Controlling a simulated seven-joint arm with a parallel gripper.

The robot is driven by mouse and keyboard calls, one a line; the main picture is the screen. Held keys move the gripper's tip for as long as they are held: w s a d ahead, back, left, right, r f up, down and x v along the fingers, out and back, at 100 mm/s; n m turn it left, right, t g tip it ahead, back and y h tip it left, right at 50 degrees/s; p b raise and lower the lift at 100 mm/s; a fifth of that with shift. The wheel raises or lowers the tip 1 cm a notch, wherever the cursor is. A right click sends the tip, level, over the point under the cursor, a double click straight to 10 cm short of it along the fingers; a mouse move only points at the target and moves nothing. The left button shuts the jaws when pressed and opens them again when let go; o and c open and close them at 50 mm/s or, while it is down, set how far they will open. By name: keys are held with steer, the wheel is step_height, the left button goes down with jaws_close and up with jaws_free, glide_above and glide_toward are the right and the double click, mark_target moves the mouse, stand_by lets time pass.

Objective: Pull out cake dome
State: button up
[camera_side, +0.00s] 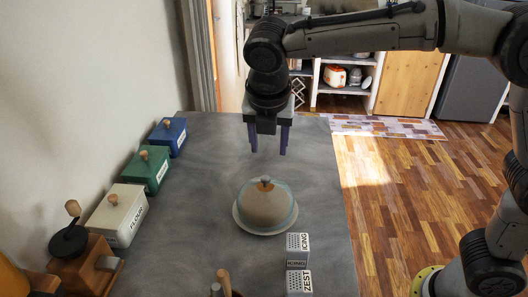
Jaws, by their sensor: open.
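The cake dome (265,201) is a clear, bluish dome with a small wooden knob on top. It sits over something tan on a round beige plate (240,222), near the middle of the grey counter. My gripper (268,150) points down above the counter, higher than the dome and apart from it. Its two purple fingers are spread, with nothing between them. The side view does not show clearly what lies under the dome.
Blue (168,136), green (148,169) and cream (118,215) boxes line the wall at left, with a wooden grinder (78,255) in front. The counter behind the dome is clear.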

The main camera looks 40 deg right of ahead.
mark_target(265, 178)
steer(key=shift+s+a+f+x, duration=0.15)
steer(key=shift+a+x, duration=0.15)
steer(key=shift+x, duration=1.35)
steer(key=shift+s+a+f+x, duration=0.1)
steer(key=shift+a+x, duration=0.2)
steer(key=shift+x, duration=1.3)
steer(key=shift+s+a+f+x, duration=0.15)
steer(key=shift+a+x, duration=0.1)
steer(key=shift+x, duration=1.4)
steer(key=shift+r, duration=0.1)
steer(key=shift+c, duration=0.3)
jaws_close()
steer(key=shift+c, duration=2.2)
jaws_free()
steer(key=shift+r, duration=0.1)
jaws_close()
